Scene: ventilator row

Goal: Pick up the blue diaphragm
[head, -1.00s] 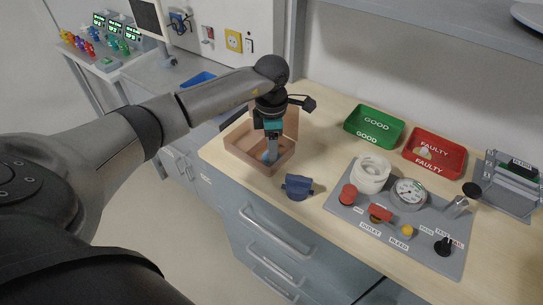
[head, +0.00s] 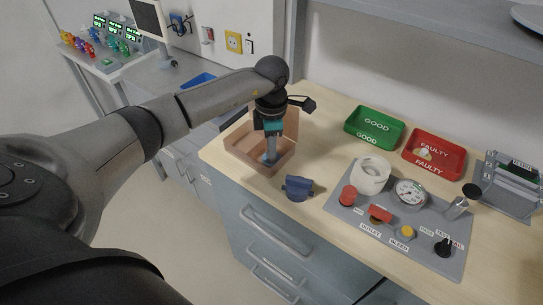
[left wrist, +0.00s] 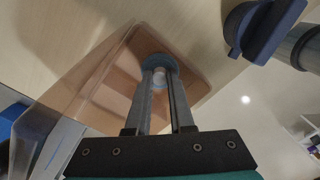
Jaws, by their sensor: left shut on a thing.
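The blue diaphragm (left wrist: 158,62) is a small round blue piece with a pale middle, inside an open tan box, and a bit of it shows in the head view (head: 266,159). The tan box (head: 246,155) stands at the bench's left end with its lid up; in the left wrist view its wall (left wrist: 75,85) looks see-through. My left gripper (left wrist: 160,72) reaches down into the box and is shut on the diaphragm, with its fingertips at the piece. In the head view the left gripper (head: 271,152) partly hides it. My right gripper is not in view.
A dark blue part (head: 298,188) sits just right of the box near the front edge. A green GOOD tray (head: 352,128) and red FAULTY tray (head: 459,160) stand behind.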

